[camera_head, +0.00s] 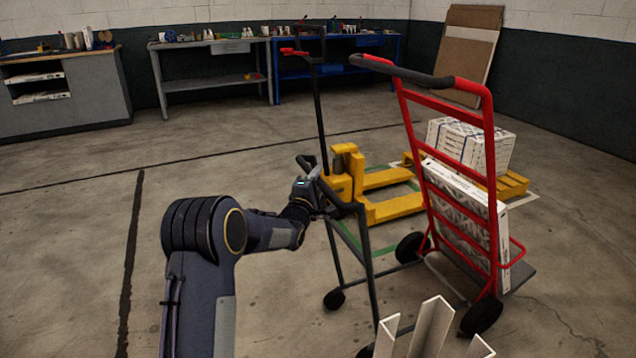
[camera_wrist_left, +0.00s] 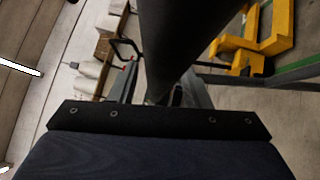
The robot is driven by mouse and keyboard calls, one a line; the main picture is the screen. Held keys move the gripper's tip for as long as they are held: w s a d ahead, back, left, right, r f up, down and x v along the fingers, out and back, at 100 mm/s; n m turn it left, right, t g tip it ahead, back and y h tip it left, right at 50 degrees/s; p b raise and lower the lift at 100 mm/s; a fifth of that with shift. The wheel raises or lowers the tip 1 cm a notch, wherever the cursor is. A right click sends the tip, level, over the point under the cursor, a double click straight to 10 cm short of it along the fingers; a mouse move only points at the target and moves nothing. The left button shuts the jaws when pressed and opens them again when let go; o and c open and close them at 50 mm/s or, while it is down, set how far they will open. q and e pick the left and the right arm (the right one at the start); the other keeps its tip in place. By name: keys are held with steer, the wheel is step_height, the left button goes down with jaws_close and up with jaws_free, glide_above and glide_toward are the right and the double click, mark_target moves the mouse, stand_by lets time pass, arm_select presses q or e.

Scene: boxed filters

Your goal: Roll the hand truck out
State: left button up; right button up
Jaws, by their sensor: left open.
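The red hand truck (camera_head: 487,165) stands upright at the right in the head view, with a black grip along its top bar and black wheels. A tall white box (camera_head: 465,225) rests on it. My right gripper is not in view.
A yellow pallet jack (camera_head: 392,208) stands behind the cart, near a yellow pallet with white boxes (camera_head: 470,143). White angled pieces (camera_head: 430,328) stick up at the bottom. Workbenches (camera_head: 215,82) line the back wall. The floor at left is clear.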

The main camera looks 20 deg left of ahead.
arm_select(q)
steer(key=shift+c, duration=0.2)
jaws_close()
steer(key=shift+s, duration=0.1)
steer(key=s+a, duration=1.9)
steer(key=s, duration=0.2)
steer(key=shift+s+a+p, duration=0.15)
steer(key=shift+s+p, duration=0.15)
steer(key=shift+p, duration=0.15)
steer(key=shift+f, duration=0.1)
steer(key=shift+o, duration=0.2)
jaws_free()
